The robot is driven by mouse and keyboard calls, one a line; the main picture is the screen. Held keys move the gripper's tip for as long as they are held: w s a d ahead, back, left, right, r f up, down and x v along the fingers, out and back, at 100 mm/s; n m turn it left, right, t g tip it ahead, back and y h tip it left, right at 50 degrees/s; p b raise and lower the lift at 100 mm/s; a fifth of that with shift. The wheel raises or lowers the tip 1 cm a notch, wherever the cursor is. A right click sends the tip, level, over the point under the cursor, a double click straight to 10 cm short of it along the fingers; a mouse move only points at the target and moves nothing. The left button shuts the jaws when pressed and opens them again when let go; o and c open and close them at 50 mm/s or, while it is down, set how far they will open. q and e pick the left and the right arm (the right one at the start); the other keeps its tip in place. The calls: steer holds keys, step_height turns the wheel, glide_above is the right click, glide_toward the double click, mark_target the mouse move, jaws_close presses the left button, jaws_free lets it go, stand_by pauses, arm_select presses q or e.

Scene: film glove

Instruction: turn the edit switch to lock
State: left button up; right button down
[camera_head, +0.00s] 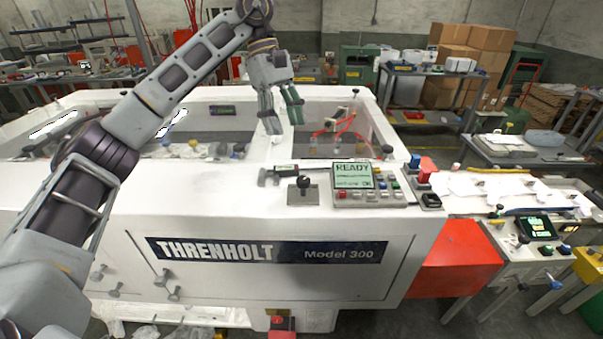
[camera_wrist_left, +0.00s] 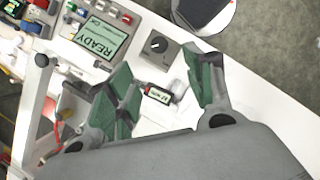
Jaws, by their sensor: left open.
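The edit switch looks to be the dark rotary knob on a small grey plate (camera_head: 304,192), left of the READY panel on the white machine. It also shows in the left wrist view as a round black knob with a pale mark (camera_wrist_left: 158,44). I cannot read any lock label. My left gripper (camera_head: 284,124) is open and empty, above the machine top and behind the knob. In the left wrist view its green-padded fingers (camera_wrist_left: 155,62) are spread, with the knob beyond the tips, apart from them. My right gripper is not in view.
The READY display (camera_head: 352,174) sits above a button panel (camera_head: 371,196). A small dark device with a screen (camera_head: 285,171) lies behind the knob. Red and blue buttons (camera_head: 423,172) stand at the right corner. The white top left of the knob is clear.

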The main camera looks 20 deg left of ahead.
mark_target(303, 179)
arm_select(q)
steer(key=p+x, duration=0.3)
steer(key=x, duration=0.9)
steer(key=shift+d+f, duration=0.2)
steer(key=shift+f, duration=0.05)
steer(key=shift+s+d+f, duration=0.1)
steer(key=shift+d+f, duration=0.05)
steer(key=shift+f, duration=0.45)
steer(key=shift+c, duration=0.7)
steer(key=c, duration=0.9)
